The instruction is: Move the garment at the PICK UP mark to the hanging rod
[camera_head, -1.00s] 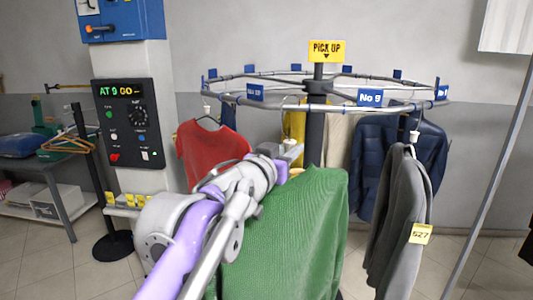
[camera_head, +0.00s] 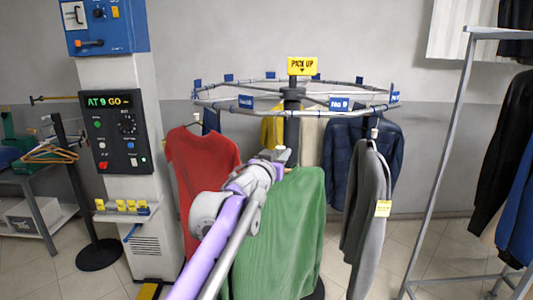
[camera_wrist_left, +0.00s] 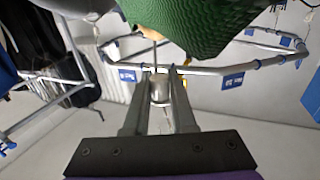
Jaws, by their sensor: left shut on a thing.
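The green knit garment (camera_head: 285,235) hangs in front of the round rail (camera_head: 340,106), below the yellow PICK UP sign (camera_head: 303,66). My left gripper (camera_head: 275,156) is at the top of this garment. In the left wrist view its fingers (camera_wrist_left: 159,80) are shut on a small pale cylindrical piece, and the green garment (camera_wrist_left: 185,25) hangs close beyond them. The hanger itself is mostly hidden. A metal rack with a top rod (camera_head: 497,34) stands at the far right, well apart from the garment. My right gripper is not in view.
A red garment (camera_head: 200,180), a navy jacket (camera_head: 340,150) and a grey garment (camera_head: 365,210) hang from the round rail. The control column (camera_head: 115,130) stands at left. Black and blue clothes (camera_head: 518,200) hang on the right rack. Floor between rail and rack looks clear.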

